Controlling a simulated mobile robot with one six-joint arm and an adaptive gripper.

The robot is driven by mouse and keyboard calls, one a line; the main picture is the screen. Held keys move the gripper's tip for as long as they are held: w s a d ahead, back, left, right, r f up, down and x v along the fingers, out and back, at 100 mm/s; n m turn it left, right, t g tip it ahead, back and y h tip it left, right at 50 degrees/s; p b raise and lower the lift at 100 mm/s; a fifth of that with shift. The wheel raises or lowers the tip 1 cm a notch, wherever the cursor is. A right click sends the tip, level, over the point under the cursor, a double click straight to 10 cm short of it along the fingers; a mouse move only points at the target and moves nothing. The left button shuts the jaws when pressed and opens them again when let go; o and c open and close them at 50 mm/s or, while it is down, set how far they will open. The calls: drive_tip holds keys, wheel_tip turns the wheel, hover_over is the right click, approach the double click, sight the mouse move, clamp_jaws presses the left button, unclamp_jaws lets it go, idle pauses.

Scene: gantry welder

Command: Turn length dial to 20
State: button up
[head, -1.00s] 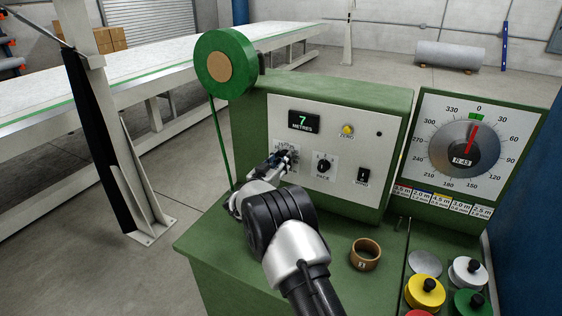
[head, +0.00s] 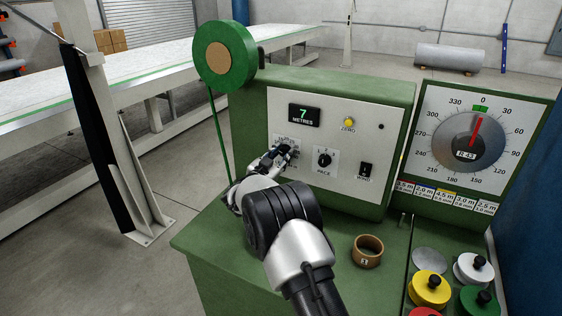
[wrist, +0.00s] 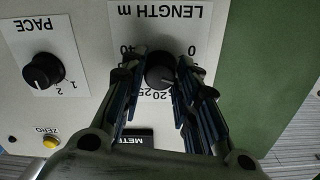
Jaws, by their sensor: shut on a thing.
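The length dial (wrist: 160,72) is a dark round knob on a white plate marked "LENGTH m", upside down in the wrist view. The numbers 0, 40, 20 and 25 show around it, some partly covered by the fingers. Which mark its pointer faces cannot be made out. My gripper (wrist: 160,82) is shut on the dial, one finger on each side. In the head view my gripper (head: 283,153) is at the left of the control panel and hides most of the dial and its scale.
The pace knob (head: 324,160), wind switch (head: 364,172) and yellow zero button (head: 349,121) are right of my gripper. The display (head: 304,115) reads 7 metres. A cardboard ring (head: 367,251) and several coloured spools stand on the bench. A green roll (head: 223,85) hangs at left.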

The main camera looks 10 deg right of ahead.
drive_tip(key=m+b, duration=0.3)
drive_tip(key=shift+f+m, duration=0.15)
drive_tip(key=shift+m, duration=0.25)
drive_tip(key=m+b, duration=0.2)
drive_tip(key=m, duration=0.1)
drive_tip(key=shift+m+b, duration=0.3)
drive_tip(key=m+b, duration=0.1)
drive_tip(key=m, duration=0.1)
drive_tip(key=shift+m, duration=0.3)
drive_tip(key=shift+r+m+b, duration=0.2)
drive_tip(key=shift+m+b, duration=0.2)
drive_tip(key=shift+m, duration=1.2)
drive_tip(key=o, duration=1.1)
drive_tip(key=shift+c, duration=0.2)
drive_tip(key=shift+a, duration=0.1)
